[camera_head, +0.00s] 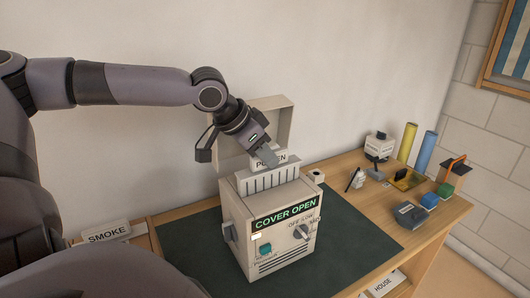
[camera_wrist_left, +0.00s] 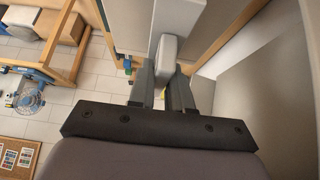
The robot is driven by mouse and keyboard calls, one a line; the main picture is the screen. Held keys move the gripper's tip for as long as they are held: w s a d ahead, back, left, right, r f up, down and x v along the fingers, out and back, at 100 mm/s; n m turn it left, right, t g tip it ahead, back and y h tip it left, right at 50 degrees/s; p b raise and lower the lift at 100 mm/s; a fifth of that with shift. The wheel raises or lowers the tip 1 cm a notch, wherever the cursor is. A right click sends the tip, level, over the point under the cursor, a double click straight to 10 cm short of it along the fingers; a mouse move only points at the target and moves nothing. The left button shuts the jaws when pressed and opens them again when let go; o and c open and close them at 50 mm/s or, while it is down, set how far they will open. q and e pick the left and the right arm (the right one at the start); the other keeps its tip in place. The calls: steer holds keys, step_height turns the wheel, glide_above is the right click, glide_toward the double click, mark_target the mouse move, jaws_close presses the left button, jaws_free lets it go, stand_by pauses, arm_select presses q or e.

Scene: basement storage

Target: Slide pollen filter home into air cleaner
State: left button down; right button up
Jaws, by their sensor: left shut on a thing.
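The air cleaner (camera_head: 275,235) is a beige box on a dark green mat, with a "COVER OPEN" display on its front. Its cover (camera_head: 283,108) stands raised behind it. The pale, ribbed pollen filter (camera_head: 268,179) stands above the top opening, with a label partly hidden by my gripper; how deep it sits I cannot tell. My left gripper (camera_head: 268,155) is shut on the filter's top from above. In the left wrist view, the filter's light grey grip (camera_wrist_left: 166,58) is between the fingers (camera_wrist_left: 163,90). My right gripper is not in view.
The wooden bench (camera_head: 350,168) carries the green mat (camera_head: 355,222). At right stand yellow (camera_head: 407,142) and blue (camera_head: 424,152) cylinders, a dark grey block (camera_head: 409,214), a blue block (camera_head: 429,201) and a small white device (camera_head: 379,147). A "SMOKE" sign (camera_head: 106,232) is at left.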

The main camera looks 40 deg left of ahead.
mark_target(251, 158)
arm_select(q)
steer(key=shift+f+b, duration=1.15)
steer(key=shift+f, duration=1.1)
steer(key=c, duration=1)
jaws_free()
steer(key=shift+r, duration=0.15)
steer(key=shift+p+v, duration=0.4)
steer(key=shift+v, duration=1.85)
steer(key=shift+b+v, duration=0.4)
steer(key=shift+v, duration=0.85)
steer(key=shift+a, duration=0.1)
steer(key=shift+s, duration=0.1)
